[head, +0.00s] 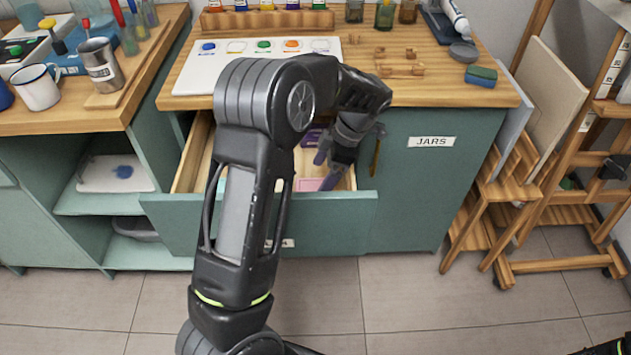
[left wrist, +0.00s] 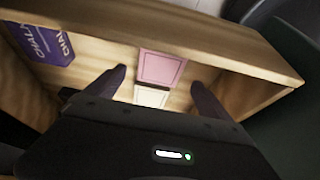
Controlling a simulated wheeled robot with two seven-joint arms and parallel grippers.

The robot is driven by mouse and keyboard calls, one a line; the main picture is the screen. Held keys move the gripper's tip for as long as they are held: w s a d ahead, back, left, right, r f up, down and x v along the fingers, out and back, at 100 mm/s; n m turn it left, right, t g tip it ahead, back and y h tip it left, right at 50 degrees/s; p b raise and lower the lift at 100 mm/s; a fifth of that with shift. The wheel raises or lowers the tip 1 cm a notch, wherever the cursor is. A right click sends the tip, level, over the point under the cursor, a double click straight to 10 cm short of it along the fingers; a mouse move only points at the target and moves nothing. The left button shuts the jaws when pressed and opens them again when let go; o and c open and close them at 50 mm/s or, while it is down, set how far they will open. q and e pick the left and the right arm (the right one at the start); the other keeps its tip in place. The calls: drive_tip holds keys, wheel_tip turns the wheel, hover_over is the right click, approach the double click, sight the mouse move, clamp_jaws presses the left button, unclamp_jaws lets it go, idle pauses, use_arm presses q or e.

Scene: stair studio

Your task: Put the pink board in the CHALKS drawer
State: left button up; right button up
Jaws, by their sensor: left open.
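The pink board (head: 309,184) lies inside the open drawer (head: 345,213) under the wooden worktop; in the left wrist view the pink board (left wrist: 161,68) lies flat on the drawer's wooden floor (left wrist: 222,84). My left gripper (head: 328,167) reaches down into the drawer. In the left wrist view my left gripper (left wrist: 157,92) is open, its fingers apart on either side of the board's near end, with nothing held. The drawer's label is mostly hidden behind my left arm. My right gripper is out of view.
A cream piece (left wrist: 151,96) lies beside the pink board. The closed JARS door (head: 425,185) is on the right. A white paint palette (head: 225,75) and wooden pieces (head: 400,66) lie on the worktop.

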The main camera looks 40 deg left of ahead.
use_arm(q)
drive_tip(key=v, duration=0.7)
drive_tip(key=shift+r, duration=0.2)
drive_tip(key=shift+w+r+p, duration=0.1)
drive_tip(key=shift+p, duration=0.25)
